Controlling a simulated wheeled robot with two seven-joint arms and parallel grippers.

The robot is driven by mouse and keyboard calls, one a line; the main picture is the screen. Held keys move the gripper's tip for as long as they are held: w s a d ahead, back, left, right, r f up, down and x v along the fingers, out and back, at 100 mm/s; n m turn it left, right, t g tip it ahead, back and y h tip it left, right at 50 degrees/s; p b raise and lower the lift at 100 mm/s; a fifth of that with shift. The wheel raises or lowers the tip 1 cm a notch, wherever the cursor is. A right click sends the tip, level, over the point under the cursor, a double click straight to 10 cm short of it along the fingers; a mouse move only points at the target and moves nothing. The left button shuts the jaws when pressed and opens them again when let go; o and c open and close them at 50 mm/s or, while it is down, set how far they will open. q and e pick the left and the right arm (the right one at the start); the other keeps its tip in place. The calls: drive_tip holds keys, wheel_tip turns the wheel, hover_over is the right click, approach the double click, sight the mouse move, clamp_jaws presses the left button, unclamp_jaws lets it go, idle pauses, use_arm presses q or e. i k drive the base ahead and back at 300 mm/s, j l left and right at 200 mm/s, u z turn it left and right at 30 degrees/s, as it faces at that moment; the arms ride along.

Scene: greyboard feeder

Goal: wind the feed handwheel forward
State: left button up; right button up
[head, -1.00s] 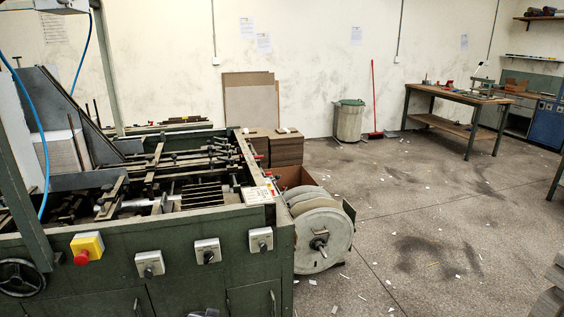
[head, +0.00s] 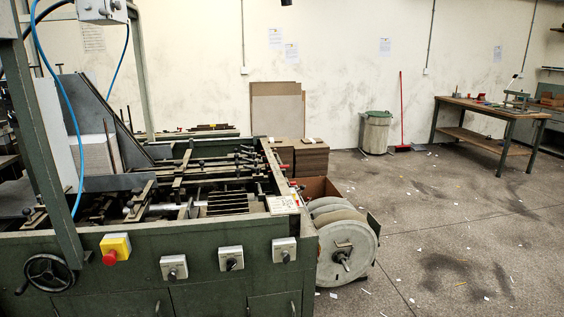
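A dark round handwheel (head: 48,274) with spokes and a small handle sits on the lower left front of the green feeder machine (head: 200,295). The whole wheel shows, and nothing touches it. A large pale disc wheel (head: 347,250) with a crank at its hub stands at the machine's right end. Neither of my grippers is in view.
The machine's front carries a yellow box with a red button (head: 115,248) and several grey switch boxes (head: 231,258). A green post (head: 45,150) rises above the handwheel. Open floor (head: 440,240) with scattered scraps lies to the right. A workbench (head: 490,113) stands further back.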

sight(51, 274)
drive_tip(key=j+u, duration=0.2)
drive_tip(key=j, duration=0.25)
drive_tip(key=j+u, duration=0.2)
drive_tip(key=j, duration=0.25)
drive_tip(key=i+j+u, duration=0.2)
drive_tip(key=j, duration=0.2)
drive_tip(key=j+u, duration=0.2)
drive_tip(key=j, duration=0.25)
drive_tip(key=i+j+u, duration=0.2)
drive_tip(key=j, duration=0.2)
drive_tip(key=k+j, duration=0.05)
drive_tip(key=k, duration=0.05)
